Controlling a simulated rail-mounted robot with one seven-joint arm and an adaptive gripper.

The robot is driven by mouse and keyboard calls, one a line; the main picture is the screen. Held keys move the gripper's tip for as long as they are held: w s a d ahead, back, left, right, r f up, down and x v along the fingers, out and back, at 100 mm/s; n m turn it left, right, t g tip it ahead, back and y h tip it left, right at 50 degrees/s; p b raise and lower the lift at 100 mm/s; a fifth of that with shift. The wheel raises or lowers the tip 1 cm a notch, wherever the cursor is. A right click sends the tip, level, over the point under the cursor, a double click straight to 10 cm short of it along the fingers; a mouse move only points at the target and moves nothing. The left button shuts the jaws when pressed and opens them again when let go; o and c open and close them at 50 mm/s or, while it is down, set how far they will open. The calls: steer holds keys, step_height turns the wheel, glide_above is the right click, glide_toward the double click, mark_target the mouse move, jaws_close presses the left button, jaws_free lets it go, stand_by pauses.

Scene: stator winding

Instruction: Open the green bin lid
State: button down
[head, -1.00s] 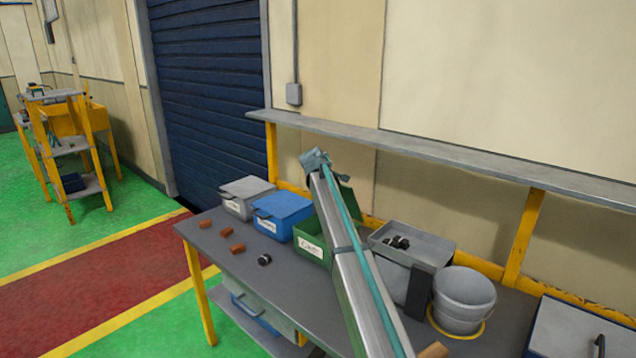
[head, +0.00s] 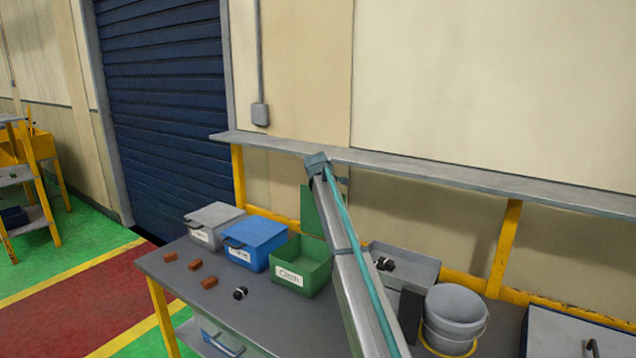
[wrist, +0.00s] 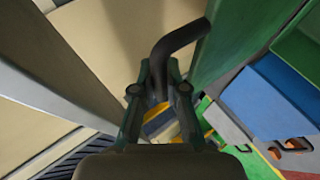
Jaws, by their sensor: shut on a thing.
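The green bin (head: 303,266) stands on the bench with its front label showing and its inside open to view. Its green lid (head: 313,210) is raised to about upright at the back of the bin; my arm hides its right part. In the wrist view the lid (wrist: 238,38) is a green panel at upper right, with a dark bent handle (wrist: 182,42) beside it. My gripper (wrist: 160,78) is shut on this handle. In the head view my gripper (head: 318,162) is above the bin by the lid's top; its fingers are mostly hidden.
A closed blue bin (head: 255,243) and a closed grey bin (head: 213,225) stand left of the green bin. An open grey bin (head: 415,262) and a bucket (head: 456,315) stand to the right. A shelf (head: 420,175) runs along the wall close behind my gripper.

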steer(key=shift+r, duration=0.1)
steer(key=c, duration=1.2)
jaws_free()
steer(key=v, duration=1.2)
